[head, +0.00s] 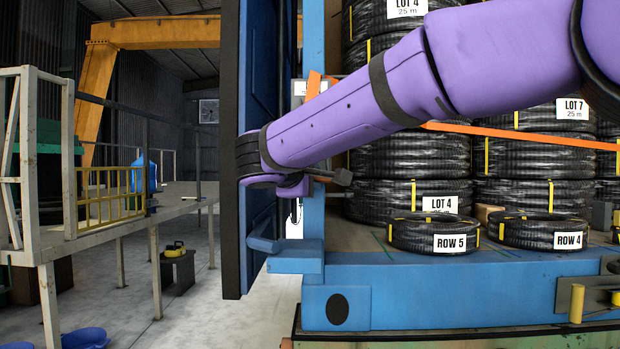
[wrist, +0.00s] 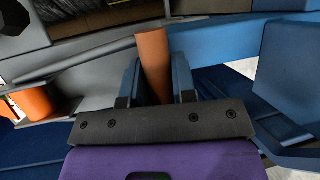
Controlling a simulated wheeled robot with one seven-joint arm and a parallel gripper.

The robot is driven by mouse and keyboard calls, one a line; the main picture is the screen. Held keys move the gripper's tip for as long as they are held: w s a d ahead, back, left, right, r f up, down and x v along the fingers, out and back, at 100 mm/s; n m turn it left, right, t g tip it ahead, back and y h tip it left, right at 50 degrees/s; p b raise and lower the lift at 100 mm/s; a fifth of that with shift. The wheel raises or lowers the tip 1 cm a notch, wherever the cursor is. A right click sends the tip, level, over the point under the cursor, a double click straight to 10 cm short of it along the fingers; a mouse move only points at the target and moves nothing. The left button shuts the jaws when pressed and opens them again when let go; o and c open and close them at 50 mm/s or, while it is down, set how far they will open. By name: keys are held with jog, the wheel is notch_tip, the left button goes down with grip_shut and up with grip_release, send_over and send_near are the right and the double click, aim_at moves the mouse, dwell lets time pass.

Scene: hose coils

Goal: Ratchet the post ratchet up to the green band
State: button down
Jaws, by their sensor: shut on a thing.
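In the wrist view my gripper (wrist: 156,72) is shut on an upright orange bar (wrist: 153,55), which looks like the handle of the post ratchet. Its two blue fingers lie one on each side of the bar. Grey metal parts (wrist: 95,70) beside it look like the ratchet's body. In the head view my purple arm reaches left to the blue post, and the gripper's fingers and most of the ratchet are hidden. An orange strap (head: 450,128) runs right from behind my arm across the coils. I cannot make out the green band in either view.
A dark blue door (head: 236,120) stands open left of the post. Black hose coils (head: 415,157) are stacked behind the strap, and two labelled low coils (head: 435,233) lie on the blue bed (head: 450,290).

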jog(key=shift+s, duration=0.1)
jog(key=s+r+n+g+y, duration=0.1)
jog(key=s+r+g, duration=0.2)
jog(key=s+g, duration=0.2)
jog(key=shift+s+a+r+n+g, duration=0.15)
jog(key=shift+s+r+n+g, duration=0.2)
jog(key=shift+s, duration=1.05)
jog(key=c, duration=0.9)
grip_release()
jog(key=v, duration=1.1)
jog(key=shift+d+r, duration=0.1)
jog(key=shift+d, duration=0.1)
